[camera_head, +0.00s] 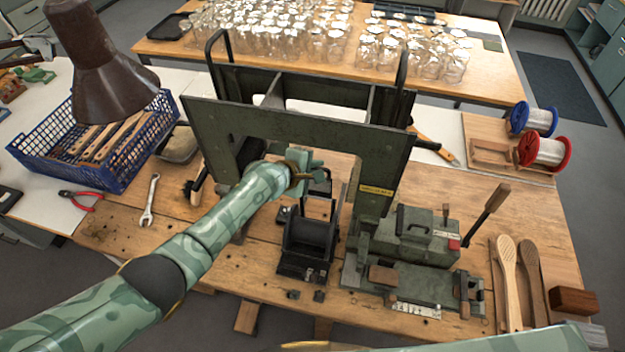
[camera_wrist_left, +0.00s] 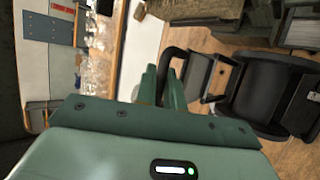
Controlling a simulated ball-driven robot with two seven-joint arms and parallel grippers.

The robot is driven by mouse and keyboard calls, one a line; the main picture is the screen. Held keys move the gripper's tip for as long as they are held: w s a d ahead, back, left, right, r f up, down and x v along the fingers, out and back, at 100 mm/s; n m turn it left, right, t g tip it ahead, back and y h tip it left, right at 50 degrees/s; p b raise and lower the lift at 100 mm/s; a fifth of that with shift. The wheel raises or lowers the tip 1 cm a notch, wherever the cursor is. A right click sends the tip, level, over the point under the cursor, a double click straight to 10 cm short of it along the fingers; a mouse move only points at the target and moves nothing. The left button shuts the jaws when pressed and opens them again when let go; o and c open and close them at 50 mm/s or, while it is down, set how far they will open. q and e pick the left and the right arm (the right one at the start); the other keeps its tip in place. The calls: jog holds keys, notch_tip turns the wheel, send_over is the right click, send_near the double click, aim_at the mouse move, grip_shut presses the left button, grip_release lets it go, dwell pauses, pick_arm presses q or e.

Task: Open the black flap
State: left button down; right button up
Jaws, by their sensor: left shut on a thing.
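A black box-like device (camera_head: 310,238) stands on the wooden bench below the green press frame. Its black flap (camera_head: 319,188) stands raised at the back of the box, partly hidden by my gripper. My left gripper (camera_head: 312,172) is at the top of the flap, under the press crossbeam. In the left wrist view, the green fingers (camera_wrist_left: 161,88) are shut at the dark looped handle (camera_wrist_left: 172,58) on the flap (camera_wrist_left: 197,75). The open black box (camera_wrist_left: 265,95) shows to the right there. The exact contact is partly hidden. My right gripper is out of view.
A green machine with a lever (camera_head: 415,232) stands right of the box. A blue crate (camera_head: 85,150) and a brown lamp shade (camera_head: 105,65) are at left. Wooden brush handles (camera_head: 507,265) lie at right.

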pick_arm(q)
jog(key=shift+w+d+r, duration=0.1)
jog(key=shift+w+d, duration=0.1)
jog(key=shift+w, duration=0.35)
jog(key=c, duration=1.5)
grip_release()
jog(key=shift+a, duration=0.1)
jog(key=shift+s+a+r, duration=0.15)
jog(key=shift+s+r, duration=0.05)
jog(key=shift+r, duration=0.05)
jog(key=p+v, duration=0.6)
jog(key=v, duration=0.9)
jog(key=shift+s+a, duration=0.2)
jog(key=shift+s, duration=0.05)
